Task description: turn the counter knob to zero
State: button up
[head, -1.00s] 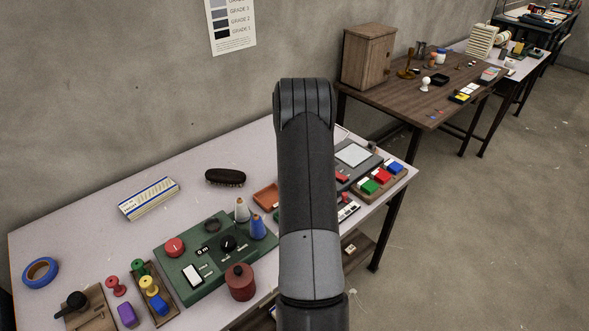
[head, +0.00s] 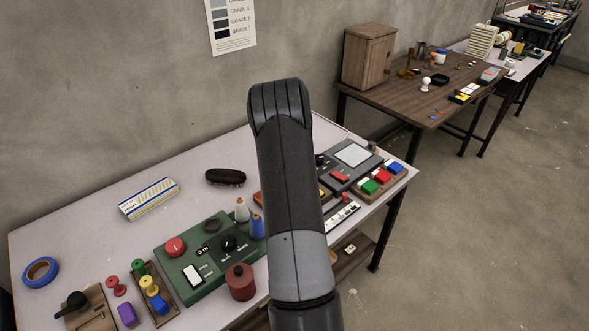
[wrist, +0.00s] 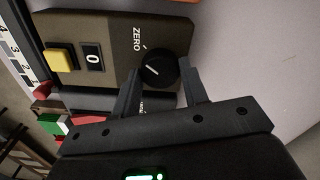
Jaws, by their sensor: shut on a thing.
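The counter (wrist: 105,25) shows in the wrist view as an olive-brown box with a yellow button (wrist: 58,60), a small window (wrist: 93,57) reading 0 and a printed ZERO label. Its round black knob (wrist: 156,70) has a short white pointer line, and a small tick lies between the knob and the label. The pointer does not look lined up with the tick, but the angle is hard to judge. My gripper (wrist: 161,68) is shut on the knob, one finger on each side. In the head view my arm hides the gripper, the knob and most of the counter.
A dark device with a pale screen (head: 353,155) and a tray of coloured blocks (head: 378,180) stand right of my arm. A green panel (head: 187,264), two cones and a red-brown pot (head: 240,283) stand left of it. The back left of the table (head: 90,215) is mostly clear.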

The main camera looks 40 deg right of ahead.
jog(key=shift+m, duration=0.3)
jog(key=o, duration=1)
jog(key=shift+r, duration=0.1)
notch_tip(320, 180, up, 11)
jog(key=shift+f, duration=0.2)
dwell(0.4)
